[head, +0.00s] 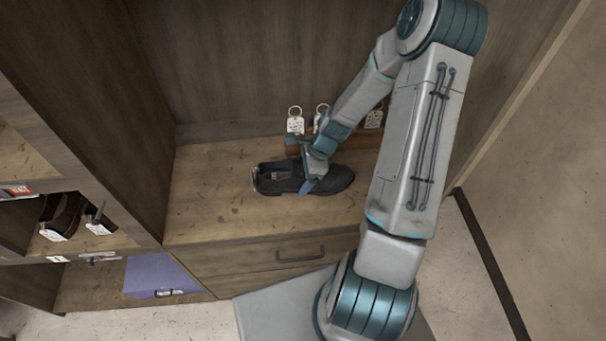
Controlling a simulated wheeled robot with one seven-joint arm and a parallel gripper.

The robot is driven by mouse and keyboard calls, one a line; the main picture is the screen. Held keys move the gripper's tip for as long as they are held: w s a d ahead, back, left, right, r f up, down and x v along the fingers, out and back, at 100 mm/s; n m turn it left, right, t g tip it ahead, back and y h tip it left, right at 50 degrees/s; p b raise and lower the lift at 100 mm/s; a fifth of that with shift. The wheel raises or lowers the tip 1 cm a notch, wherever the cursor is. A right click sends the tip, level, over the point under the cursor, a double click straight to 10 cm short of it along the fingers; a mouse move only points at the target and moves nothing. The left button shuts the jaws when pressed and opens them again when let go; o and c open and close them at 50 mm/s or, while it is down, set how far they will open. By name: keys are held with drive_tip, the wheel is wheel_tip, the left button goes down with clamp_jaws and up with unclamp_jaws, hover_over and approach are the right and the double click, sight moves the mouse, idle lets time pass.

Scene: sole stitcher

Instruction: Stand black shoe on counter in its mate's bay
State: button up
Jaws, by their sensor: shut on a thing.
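The black shoe (278,178) lies on the wooden counter (205,210), its toe to the right. My gripper (309,184) reaches down from the upper right and is shut on the shoe near its middle. The shoe appears to be on or very close to the counter surface; I cannot tell if there is a gap. At the lower left, a shelf bay holds dark brown shoes (66,215) with white tags. I cannot make out a matching black shoe in any bay.
Behind the shoe, tags on rings (295,122) stand along a brown strip at the back wall. A drawer (270,258) is below the counter. A wooden upright divides the counter from the left bays. A purple item (150,275) sits in the lower left bay.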

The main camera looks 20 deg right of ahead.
drive_tip(key=shift+f, duration=0.4)
drive_tip(key=shift+f, duration=0.2)
drive_tip(key=o, duration=1.3)
drive_tip(key=shift+c, duration=0.2)
